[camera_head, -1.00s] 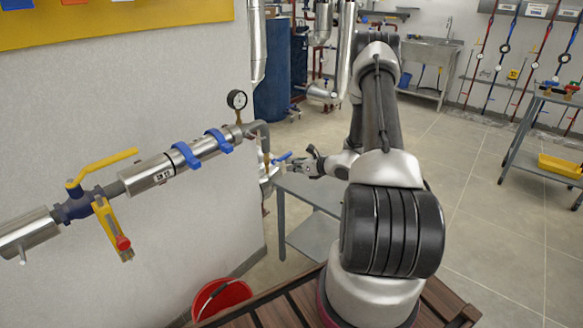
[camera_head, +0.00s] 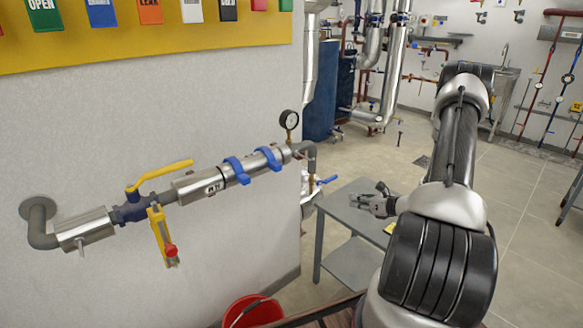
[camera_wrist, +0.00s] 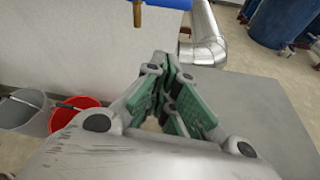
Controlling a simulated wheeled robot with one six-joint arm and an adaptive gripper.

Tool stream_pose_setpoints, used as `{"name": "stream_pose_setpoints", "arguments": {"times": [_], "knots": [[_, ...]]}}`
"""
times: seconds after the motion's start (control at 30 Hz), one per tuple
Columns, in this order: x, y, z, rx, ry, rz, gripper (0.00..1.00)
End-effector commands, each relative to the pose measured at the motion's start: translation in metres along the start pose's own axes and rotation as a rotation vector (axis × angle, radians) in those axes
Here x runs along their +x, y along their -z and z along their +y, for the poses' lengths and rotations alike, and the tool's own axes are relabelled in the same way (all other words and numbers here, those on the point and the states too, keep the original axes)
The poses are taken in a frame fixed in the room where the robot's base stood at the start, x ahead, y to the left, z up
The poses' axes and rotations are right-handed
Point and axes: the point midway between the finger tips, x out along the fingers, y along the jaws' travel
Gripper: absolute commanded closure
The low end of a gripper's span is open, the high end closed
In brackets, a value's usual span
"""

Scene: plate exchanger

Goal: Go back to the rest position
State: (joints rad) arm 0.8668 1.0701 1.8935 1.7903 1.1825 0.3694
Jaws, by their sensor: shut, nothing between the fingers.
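My gripper (camera_head: 368,204) is at the end of my arm, right of the pipe run, and appears over the grey table (camera_head: 340,206). It is apart from the blue-handled valve (camera_head: 327,180) at the pipe's end. In the wrist view, the green-padded fingers (camera_wrist: 172,78) come together with nothing held between them. My arm is bent, its upper part rising at the right of the head view.
An insulated pipe with a yellow-handled valve (camera_head: 160,174) and a pressure gauge (camera_head: 289,119) runs along the left wall. A red bucket (camera_head: 252,312) stands on the floor below. Blue tanks (camera_head: 329,90) stand at the back. Open floor lies at the right.

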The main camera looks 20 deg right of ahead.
Motion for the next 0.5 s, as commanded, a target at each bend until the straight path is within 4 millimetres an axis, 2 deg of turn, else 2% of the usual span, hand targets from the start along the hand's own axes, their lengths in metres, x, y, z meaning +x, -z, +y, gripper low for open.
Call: {"name": "stream_pose_setpoints", "arguments": {"times": [0.13,0.23,0.37,0.4,0.5], "knots": [[0.0,0.001,0.0,-0.02,0.001,0.003,1.0],[-0.006,0.014,0.015,-0.082,-0.061,0.044,1.0],[-0.024,0.04,0.055,-0.154,-0.195,0.113,1.0],[-0.034,0.044,0.069,-0.191,-0.249,0.136,1.0],[-0.065,0.04,0.103,-0.329,-0.398,0.19,1.0]]}}
